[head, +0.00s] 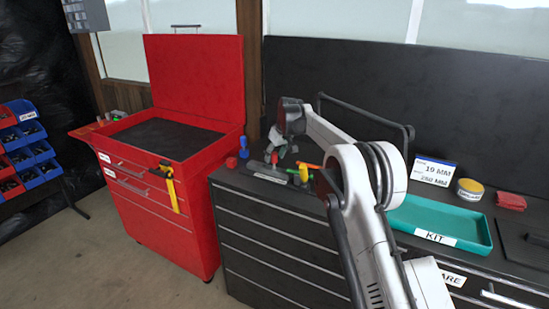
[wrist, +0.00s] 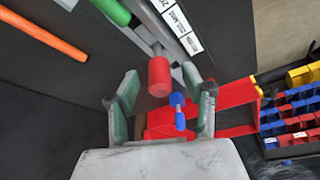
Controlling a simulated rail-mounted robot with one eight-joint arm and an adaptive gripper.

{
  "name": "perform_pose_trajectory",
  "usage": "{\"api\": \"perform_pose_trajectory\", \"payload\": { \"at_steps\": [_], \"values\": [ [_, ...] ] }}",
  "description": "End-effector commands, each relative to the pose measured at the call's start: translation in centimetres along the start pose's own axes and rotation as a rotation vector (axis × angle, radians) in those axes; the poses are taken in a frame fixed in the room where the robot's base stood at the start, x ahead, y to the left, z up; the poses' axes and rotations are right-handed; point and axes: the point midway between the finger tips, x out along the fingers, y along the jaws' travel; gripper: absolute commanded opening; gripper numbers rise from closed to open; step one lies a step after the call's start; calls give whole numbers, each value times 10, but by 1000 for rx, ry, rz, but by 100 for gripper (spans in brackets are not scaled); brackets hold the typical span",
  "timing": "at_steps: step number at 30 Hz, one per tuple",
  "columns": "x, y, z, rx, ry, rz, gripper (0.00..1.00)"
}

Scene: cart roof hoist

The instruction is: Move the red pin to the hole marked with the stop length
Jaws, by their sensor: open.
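The red pin (wrist: 159,76) has a red cylindrical handle and a grey shank, and stands at a grey metal bar (wrist: 190,72). White labels (wrist: 181,22) run along the bar; their small print is not clearly legible. My gripper (wrist: 161,80) is open, with one green-padded finger on either side of the red handle and visible gaps. In the head view my gripper (head: 279,143) is low over the dark cabinet's left end, and a small red part (head: 274,158) shows just below it. A white card (head: 436,172) at the back appears to read "19 MM" and "260 MM".
A blue-handled piece (head: 243,146) and a red knob stand at the cabinet's left edge. The open red cart (head: 170,130) is left. A teal KIT tray (head: 440,224) lies right.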

Motion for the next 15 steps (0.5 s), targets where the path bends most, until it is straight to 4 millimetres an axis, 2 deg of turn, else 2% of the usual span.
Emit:
{"api": "perform_pose_trajectory", "payload": {
  "at_steps": [12,15],
  "values": [
    [-78,0,0,0,0,0,44],
    [-92,0,0,1,0,0,44]
  ]
}}
